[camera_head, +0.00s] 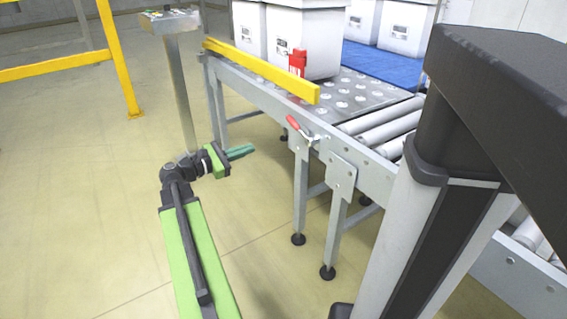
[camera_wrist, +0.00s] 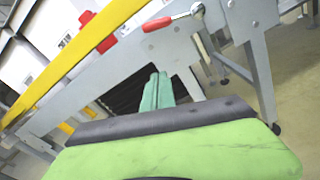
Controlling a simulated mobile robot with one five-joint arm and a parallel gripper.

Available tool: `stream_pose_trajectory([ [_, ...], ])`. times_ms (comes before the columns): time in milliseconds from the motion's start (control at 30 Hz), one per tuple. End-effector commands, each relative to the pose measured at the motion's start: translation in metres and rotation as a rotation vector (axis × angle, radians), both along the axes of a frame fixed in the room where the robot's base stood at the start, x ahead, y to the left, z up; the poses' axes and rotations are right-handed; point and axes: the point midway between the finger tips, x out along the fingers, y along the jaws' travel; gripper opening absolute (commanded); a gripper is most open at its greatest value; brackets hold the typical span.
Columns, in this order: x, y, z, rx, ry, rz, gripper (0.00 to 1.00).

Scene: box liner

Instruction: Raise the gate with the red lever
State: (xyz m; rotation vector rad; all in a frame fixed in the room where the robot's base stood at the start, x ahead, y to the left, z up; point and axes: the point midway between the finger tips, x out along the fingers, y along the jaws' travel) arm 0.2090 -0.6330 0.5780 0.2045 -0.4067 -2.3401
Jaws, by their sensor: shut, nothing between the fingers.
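The red lever (camera_head: 293,123) is mounted on the side of the conveyor frame, its red grip pointing up and left from a metal pivot. A yellow bar (camera_head: 262,70), possibly the gate, runs along the conveyor's near edge. In the wrist view the yellow bar (camera_wrist: 75,55) crosses the upper left. My gripper (camera_head: 252,150) has green fingers, shut and empty, pointing right towards the conveyor. In the wrist view the fingers (camera_wrist: 160,77) are together, below the lever and apart from it.
White boxes (camera_head: 303,45) stand on the conveyor behind the yellow bar, with a red part (camera_head: 297,62) in front. Conveyor legs (camera_head: 301,200) stand right of my gripper. A post with a control panel (camera_head: 170,20) stands behind my arm. Floor around my arm is clear.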

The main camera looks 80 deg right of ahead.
Motion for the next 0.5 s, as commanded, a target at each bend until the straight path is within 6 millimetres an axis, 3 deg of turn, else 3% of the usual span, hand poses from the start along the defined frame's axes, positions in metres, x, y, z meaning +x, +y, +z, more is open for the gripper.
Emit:
stream_pose_trajectory([
  [33,-0.012,-0.005,-0.013,-0.001,0.042,-0.018,0.00],
  [133,-0.024,-0.009,-0.009,0.000,0.094,-0.035,0.00],
  [500,-0.028,-0.011,-0.003,0.000,0.104,-0.039,0.00],
])
